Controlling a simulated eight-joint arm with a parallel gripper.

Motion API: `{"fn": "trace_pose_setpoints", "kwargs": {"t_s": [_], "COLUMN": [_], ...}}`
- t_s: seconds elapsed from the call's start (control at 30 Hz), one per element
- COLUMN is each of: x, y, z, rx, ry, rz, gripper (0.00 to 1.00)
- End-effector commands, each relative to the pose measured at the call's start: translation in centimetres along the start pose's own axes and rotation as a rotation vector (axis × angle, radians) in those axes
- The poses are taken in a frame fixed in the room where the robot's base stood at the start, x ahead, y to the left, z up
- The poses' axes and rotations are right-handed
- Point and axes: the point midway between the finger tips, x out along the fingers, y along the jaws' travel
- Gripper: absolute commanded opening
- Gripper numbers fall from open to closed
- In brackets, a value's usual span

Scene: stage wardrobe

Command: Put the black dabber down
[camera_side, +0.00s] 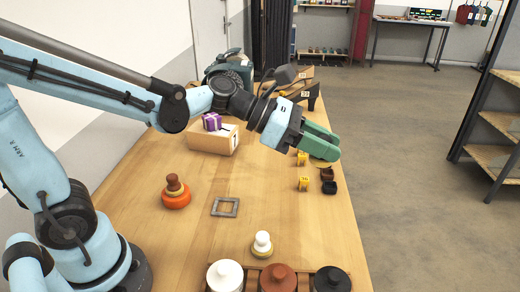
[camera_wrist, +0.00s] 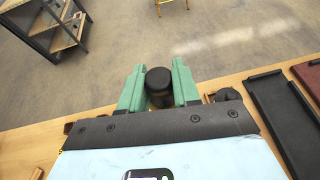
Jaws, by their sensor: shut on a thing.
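My gripper (camera_side: 322,147) has green fingers and reaches over the right edge area of the wooden table in the side view. In the wrist view, my gripper (camera_wrist: 158,88) is shut on the black dabber (camera_wrist: 158,77), whose rounded black top shows between the fingers. Its lower part is hidden. In the side view the fingers hide most or all of it. I cannot tell whether its foot touches the table.
A grey square frame (camera_side: 225,207), an orange-based piece (camera_side: 176,198) and a white-knobbed piece (camera_side: 262,243) stand apart. A cardboard box (camera_side: 213,140) sits behind.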

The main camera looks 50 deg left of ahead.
Motion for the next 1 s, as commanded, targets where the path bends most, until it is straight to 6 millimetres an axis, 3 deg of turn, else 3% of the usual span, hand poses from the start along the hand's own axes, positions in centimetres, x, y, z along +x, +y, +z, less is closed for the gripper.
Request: {"fn": "trace_pose_setpoints", "kwargs": {"t_s": [0.1,0.23,0.4,0.53,0.77,0.87,1.0], "x": [-3.3,-7.0,-11.2,-13.4,-14.4,-13.6,-10.9], "y": [3.0,5.5,7.6,8.3,8.6,8.2,6.7], "z": [1.1,2.1,3.0,3.3,3.4,3.2,2.3], "rx": [-0.059,-0.12,-0.185,-0.215,-0.23,-0.22,-0.175], "ry": [0.0,0.0,0.0,0.0,0.0,-0.001,-0.001], "rz": [0.145,0.293,0.448,0.521,0.556,0.526,0.419], "gripper": [0.03,0.03,0.03,0.03,0.03,0.03,0.03]}}
